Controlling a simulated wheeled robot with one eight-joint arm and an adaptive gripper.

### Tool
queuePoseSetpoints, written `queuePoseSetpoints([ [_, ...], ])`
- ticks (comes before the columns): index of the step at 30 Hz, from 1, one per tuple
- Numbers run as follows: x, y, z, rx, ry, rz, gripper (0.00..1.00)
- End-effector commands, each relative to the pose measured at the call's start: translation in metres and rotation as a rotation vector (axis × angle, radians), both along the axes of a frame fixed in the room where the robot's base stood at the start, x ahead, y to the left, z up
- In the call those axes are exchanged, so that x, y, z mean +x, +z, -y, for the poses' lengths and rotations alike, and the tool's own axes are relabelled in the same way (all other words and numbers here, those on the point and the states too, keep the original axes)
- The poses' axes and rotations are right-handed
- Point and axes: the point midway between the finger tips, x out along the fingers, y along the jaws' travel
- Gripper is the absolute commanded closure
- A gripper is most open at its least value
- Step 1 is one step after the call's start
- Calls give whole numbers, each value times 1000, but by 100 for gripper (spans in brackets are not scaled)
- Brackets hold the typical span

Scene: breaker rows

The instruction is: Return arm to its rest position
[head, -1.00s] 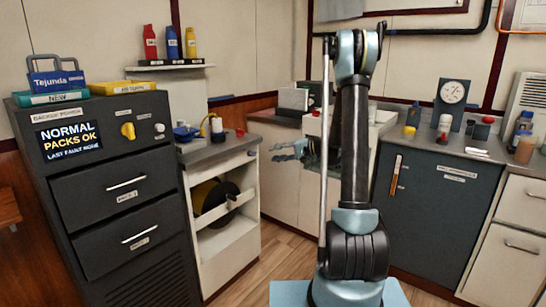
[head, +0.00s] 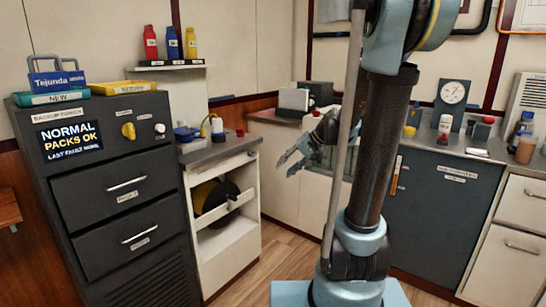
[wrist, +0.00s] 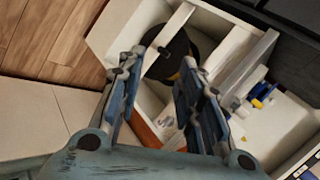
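My arm rises from its base at the centre right of the head view, with its upper part leaning right and running out of the top of the picture. My gripper (head: 284,163) hangs in free air left of the arm, in front of the pale cabinets, with its fingers pointing down and left. In the wrist view my gripper (wrist: 162,62) has its two blue fingers spread apart with nothing between them. Beyond them lies the open white shelf unit, seen tilted.
A dark backup power cabinet (head: 128,210) reading "NORMAL PACKS OK" stands left. The white shelf unit (head: 228,232) with a black reel (head: 212,199) stands beside it. A dark cabinet (head: 437,215) with a gauge (head: 453,93) on top is right. Wooden floor (head: 262,272) is clear between.

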Motion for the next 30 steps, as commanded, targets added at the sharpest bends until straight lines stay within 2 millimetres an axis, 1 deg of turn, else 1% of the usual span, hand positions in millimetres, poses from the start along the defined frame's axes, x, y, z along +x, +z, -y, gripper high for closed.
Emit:
queuePoseSetpoints([
  [1,-14,-1,3,-29,3,0,67],
  [3,-31,-4,9,-73,6,-1,67],
  [8,-67,-12,24,-172,14,-1,67],
  [15,-121,-28,50,-320,25,-1,67],
  [24,-183,-54,86,-505,42,3,67],
  [30,-218,-74,112,-624,53,6,67],
])
